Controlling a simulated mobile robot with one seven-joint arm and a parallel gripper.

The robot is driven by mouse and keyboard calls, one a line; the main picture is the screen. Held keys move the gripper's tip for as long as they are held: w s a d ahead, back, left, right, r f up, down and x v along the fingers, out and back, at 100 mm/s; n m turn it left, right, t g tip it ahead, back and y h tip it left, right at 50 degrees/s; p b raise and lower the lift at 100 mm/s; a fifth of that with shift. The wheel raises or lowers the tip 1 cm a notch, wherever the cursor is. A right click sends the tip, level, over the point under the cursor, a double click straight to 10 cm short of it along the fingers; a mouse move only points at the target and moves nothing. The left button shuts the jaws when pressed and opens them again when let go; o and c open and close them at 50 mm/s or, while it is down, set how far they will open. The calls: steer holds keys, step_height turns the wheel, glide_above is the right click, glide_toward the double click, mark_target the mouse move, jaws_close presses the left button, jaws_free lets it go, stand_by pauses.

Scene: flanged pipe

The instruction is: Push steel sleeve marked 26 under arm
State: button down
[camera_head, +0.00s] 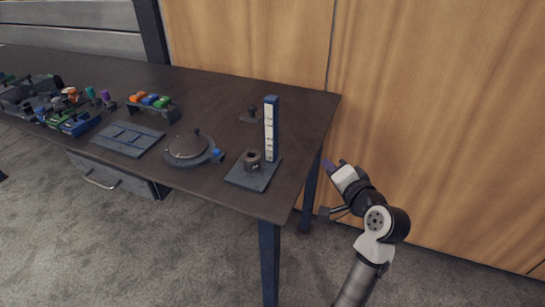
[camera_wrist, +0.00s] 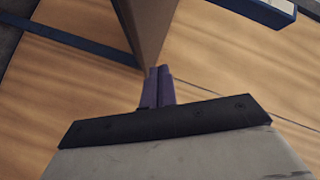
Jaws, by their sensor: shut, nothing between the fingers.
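A small dark steel sleeve (camera_head: 252,160) stands on a dark flat base plate (camera_head: 252,176) near the right end of the table. A blue upright (camera_head: 271,130) with a white marked scale rises from the same base, just right of the sleeve. The marking on the sleeve is too small to read, and no arm over it can be made out. My gripper (camera_head: 327,165) is off the table's right edge, apart from the sleeve. Its purple fingers are together and empty in the wrist view (camera_wrist: 158,88). The sleeve is not visible in the wrist view.
A round lidded device (camera_head: 188,147) stands left of the base plate. A small dark knobbed piece (camera_head: 250,115) lies behind it. A flat panel (camera_head: 128,138), a rack of coloured pieces (camera_head: 152,104) and clutter fill the left. Wooden panels (camera_head: 440,120) stand behind my arm.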

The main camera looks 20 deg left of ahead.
mark_target(252, 161)
steer(key=s+a+m+g+y, duration=0.2)
steer(key=s+g+y, duration=0.2)
steer(key=s+y, duration=0.2)
steer(key=x, duration=0.3)
steer(key=p+x, duration=0.1)
steer(key=x, duration=0.2)
steer(key=r+p+x, duration=0.1)
steer(key=x, duration=0.3)
steer(key=shift+s+a+f+p, duration=0.1)
steer(key=shift+s+a+p, duration=0.2)
steer(key=shift+a, duration=0.2)
steer(key=shift+s+a+p, duration=0.2)
steer(key=shift+a+p, duration=0.05)
steer(key=shift+a, duration=0.25)
steer(key=shift+s+a+f, duration=0.1)
steer(key=shift+s+a, duration=0.05)
steer(key=shift+a, duration=0.45)
steer(key=shift+s+a+p, duration=0.2)
steer(key=shift+a, duration=0.35)
steer(key=shift+s+a+p, duration=0.2)
steer(key=shift+a, duration=0.35)
steer(key=shift+w+d, duration=0.15)
